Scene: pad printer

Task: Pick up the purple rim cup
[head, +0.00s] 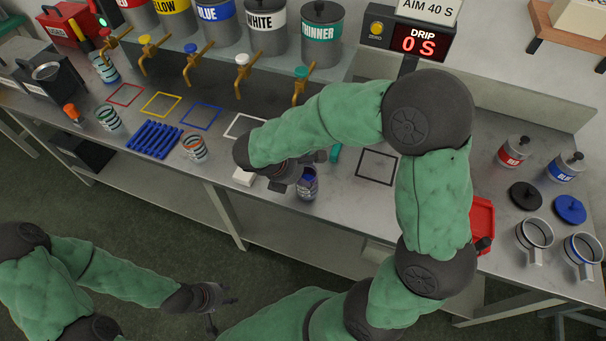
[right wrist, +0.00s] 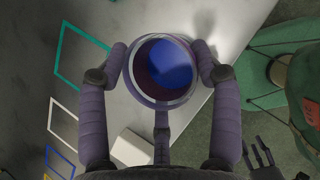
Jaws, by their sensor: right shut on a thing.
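The purple rim cup (head: 307,186) is at the front edge of the bench, partly hidden by my right arm. In the right wrist view the cup (right wrist: 163,72) is seen from above, with blue inside it. My right gripper (right wrist: 163,65) is shut on it, its fingers on both sides of the rim. I cannot tell whether the cup touches the bench. My left gripper (head: 222,310) is open and empty, low over the floor in front of the bench; its fingers also show in the right wrist view (right wrist: 262,158).
A white block (head: 243,177) lies left of the cup. A striped cup (head: 194,148), a blue rack (head: 154,138) and another cup (head: 109,119) stand further left. A black square outline (head: 377,166) is clear. Paint cans (head: 514,151), lids and mugs (head: 534,233) are at right.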

